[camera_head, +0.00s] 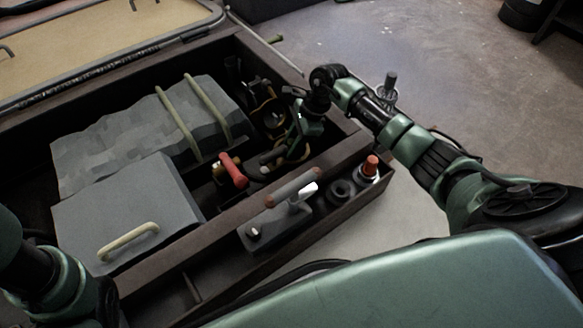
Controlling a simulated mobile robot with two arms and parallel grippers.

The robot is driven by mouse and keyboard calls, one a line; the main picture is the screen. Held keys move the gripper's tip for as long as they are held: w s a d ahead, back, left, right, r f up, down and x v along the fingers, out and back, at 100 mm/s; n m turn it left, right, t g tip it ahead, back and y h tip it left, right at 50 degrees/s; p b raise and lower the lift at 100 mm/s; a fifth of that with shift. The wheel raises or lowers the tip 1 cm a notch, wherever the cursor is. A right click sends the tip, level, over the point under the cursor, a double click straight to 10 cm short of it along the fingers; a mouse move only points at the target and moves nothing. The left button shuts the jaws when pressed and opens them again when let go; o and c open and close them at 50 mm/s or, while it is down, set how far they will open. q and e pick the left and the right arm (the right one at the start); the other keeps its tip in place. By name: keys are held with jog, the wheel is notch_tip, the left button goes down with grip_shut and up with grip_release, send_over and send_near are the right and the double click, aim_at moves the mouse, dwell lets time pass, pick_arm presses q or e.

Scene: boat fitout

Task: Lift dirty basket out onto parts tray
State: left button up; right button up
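My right arm enters from the right, and my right gripper (290,143) points down into the far right part of a dark open box (345,152). It is among dark, cluttered items, and its fingertips are hard to make out. I cannot tell whether it holds anything. No basket stands out clearly; one may be hidden in the clutter under the gripper. A flat tan surface with a metal rim (95,38) lies at the upper left; I cannot tell if it is the parts tray. Only part of my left arm shows at the lower left; its gripper is out of view.
A grey lid with a beige handle (90,215) and a lumpy grey cover with two straps (125,130) fill the box's left side. A red-handled part (233,170), a grey handled block (275,222) and an orange-topped bottle (369,168) stand nearby. Open floor (430,60) lies beyond.

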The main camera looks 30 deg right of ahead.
jog(key=shift+r, duration=0.1)
grip_shut()
dwell(1.3)
